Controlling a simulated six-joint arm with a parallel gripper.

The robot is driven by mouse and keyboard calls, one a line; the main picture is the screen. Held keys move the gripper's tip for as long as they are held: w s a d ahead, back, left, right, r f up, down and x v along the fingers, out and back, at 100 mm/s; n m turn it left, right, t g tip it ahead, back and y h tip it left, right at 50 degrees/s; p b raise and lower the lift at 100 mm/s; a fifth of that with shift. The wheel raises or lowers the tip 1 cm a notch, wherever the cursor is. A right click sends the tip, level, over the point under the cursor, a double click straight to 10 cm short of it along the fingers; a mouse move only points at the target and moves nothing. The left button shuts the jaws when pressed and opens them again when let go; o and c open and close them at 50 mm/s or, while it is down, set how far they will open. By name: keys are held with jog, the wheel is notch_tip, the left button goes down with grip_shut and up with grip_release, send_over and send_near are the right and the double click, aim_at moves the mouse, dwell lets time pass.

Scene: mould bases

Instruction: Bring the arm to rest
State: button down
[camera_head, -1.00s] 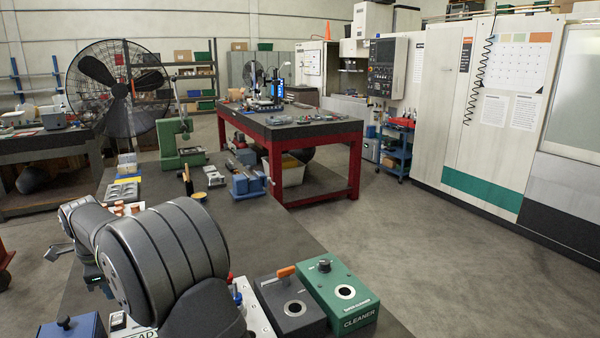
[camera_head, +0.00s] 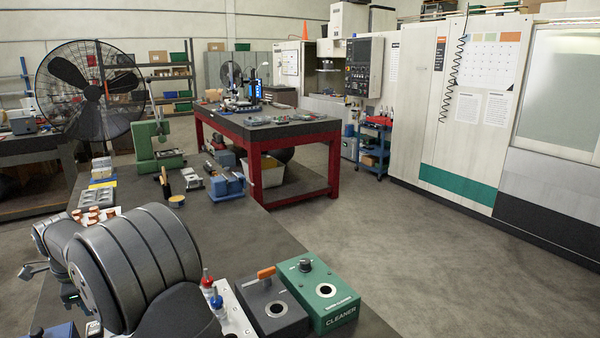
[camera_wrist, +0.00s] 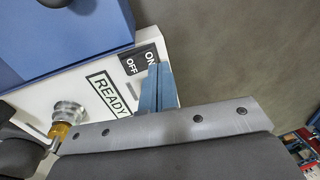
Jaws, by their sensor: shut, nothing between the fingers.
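My gripper (camera_wrist: 157,78) is shut and empty. In the wrist view its two blue-grey fingers lie together, over the edge of a white panel with an ON/OFF switch (camera_wrist: 140,62) and a READY label (camera_wrist: 108,92). I cannot tell whether the fingertips touch the switch. In the head view my arm is folded low at the lower left, over the bench (camera_head: 230,235). My gripper end (camera_head: 32,271) shows only partly there, at the far left.
A dark box (camera_head: 272,308) and a green CLEANER box (camera_head: 320,292) stand right of my arm. A blue vise (camera_head: 226,186) sits farther along the bench. Open floor lies right.

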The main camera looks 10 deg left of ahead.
jog(key=shift+f, duration=1.4)
jog(key=shift+r, duration=0.15)
notch_tip(320, 180, up, 6)
jog(key=shift+r, duration=0.1)
notch_tip(320, 180, down, 6)
jog(key=s+d+r+n+t, duration=0.1)
jog(key=s+r+n, duration=0.3)
jog(key=r, duration=0.5)
jog(key=s+d+r+n+y, duration=0.1)
jog(key=s+d+r+n, duration=0.2)
jog(key=r, duration=0.6)
jog(key=shift+s+d+n+t, duration=0.4)
jog(key=shift+d+n, duration=0.4)
jog(key=shift+n, duration=0.1)
